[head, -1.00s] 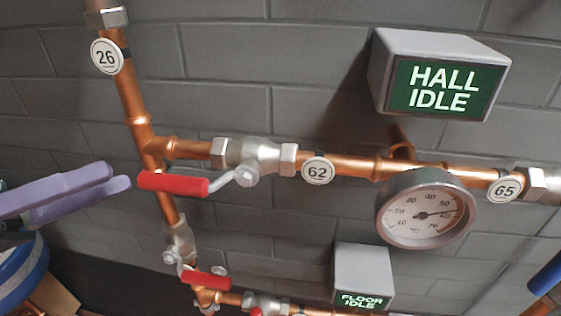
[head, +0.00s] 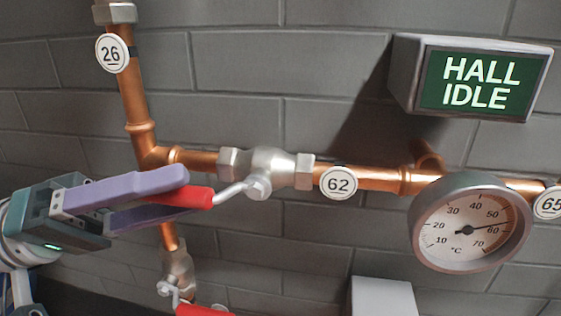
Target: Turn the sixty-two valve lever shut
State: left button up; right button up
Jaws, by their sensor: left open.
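The valve tagged 62 (head: 270,168) sits on the horizontal copper pipe, left of its round white tag (head: 339,183). Its lever has a red grip (head: 196,197) pointing left, roughly along the pipe and a little below it. My left gripper (head: 187,190) comes in from the left. Its two purple fingers are apart, with the red grip between or just behind their tips; the upper finger covers part of the grip. I cannot tell whether either finger touches it. My right gripper is not in view.
A round dial gauge (head: 470,224) hangs at the right, below a box with a green HALL IDLE sign (head: 470,82). Another red lever (head: 203,311) is at the bottom, below the left gripper. The tag 26 (head: 112,53) marks the vertical pipe.

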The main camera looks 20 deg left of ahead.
pick_arm(q)
jog(key=shift+w+d, duration=0.2)
jog(key=shift+d, duration=0.05)
grip_shut()
dwell(0.3)
dwell(0.9)
